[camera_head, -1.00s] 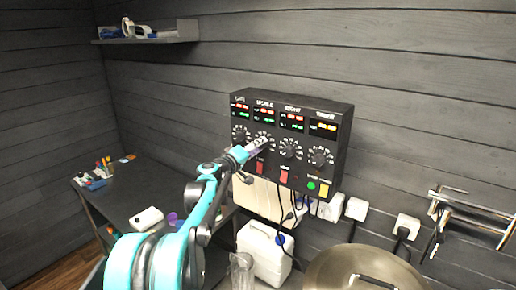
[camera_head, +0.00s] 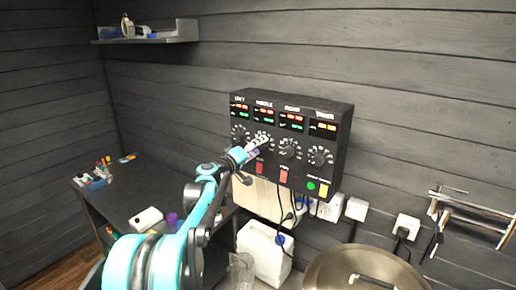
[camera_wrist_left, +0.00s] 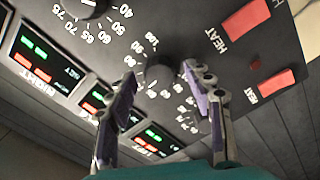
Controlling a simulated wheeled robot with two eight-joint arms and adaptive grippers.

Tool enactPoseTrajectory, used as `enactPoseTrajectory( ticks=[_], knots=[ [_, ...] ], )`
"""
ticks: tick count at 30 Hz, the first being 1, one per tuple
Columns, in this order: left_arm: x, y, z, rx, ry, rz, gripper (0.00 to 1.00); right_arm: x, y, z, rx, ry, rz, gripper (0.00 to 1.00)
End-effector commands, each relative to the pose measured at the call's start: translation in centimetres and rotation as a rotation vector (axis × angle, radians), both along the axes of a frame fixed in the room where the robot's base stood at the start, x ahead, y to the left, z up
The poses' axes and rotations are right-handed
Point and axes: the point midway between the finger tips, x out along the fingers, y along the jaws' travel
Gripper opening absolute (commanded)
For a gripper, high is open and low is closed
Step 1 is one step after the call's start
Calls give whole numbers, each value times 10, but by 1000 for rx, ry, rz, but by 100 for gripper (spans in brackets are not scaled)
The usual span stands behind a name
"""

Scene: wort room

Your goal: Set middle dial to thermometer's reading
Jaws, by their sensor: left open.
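The black control box (camera_head: 333,128) on the wall has columns labelled left, middle, right and timer, with lit displays too small to read. The middle dial (camera_wrist_left: 158,75) is a black knob inside a ring of white numbers. My left gripper (camera_wrist_left: 160,73) is open, with one fingertip on each side of this knob; contact cannot be told. In the head view the left gripper (camera_head: 261,143) covers most of the middle dial. The right column's dial (camera_head: 290,149) and the timer dial (camera_head: 320,156) show beside it. I cannot make out a thermometer. My right gripper is not in view.
Red switches (camera_head: 284,174) sit below the dials. A large metal pot lid (camera_head: 335,270) is at lower right, with metal pipes (camera_head: 475,215) on the wall. A white canister (camera_head: 263,255) stands below the box. A dark table (camera_head: 120,185) with small items is at left.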

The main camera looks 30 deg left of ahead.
Motion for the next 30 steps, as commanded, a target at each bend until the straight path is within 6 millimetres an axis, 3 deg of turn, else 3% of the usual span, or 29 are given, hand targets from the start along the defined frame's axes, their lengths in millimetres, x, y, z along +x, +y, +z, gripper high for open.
enactPoseTrajectory(
  ticks=[16, 21, 30],
  knots=[
    [-101, 8, -1, 1, 0, 2, 52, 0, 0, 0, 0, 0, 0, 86],
    [-115, 9, 0, 1, 0, -1, 52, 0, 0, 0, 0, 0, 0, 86],
    [-117, 9, -1, 1, 0, -1, 52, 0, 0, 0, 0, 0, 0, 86]
  ],
)
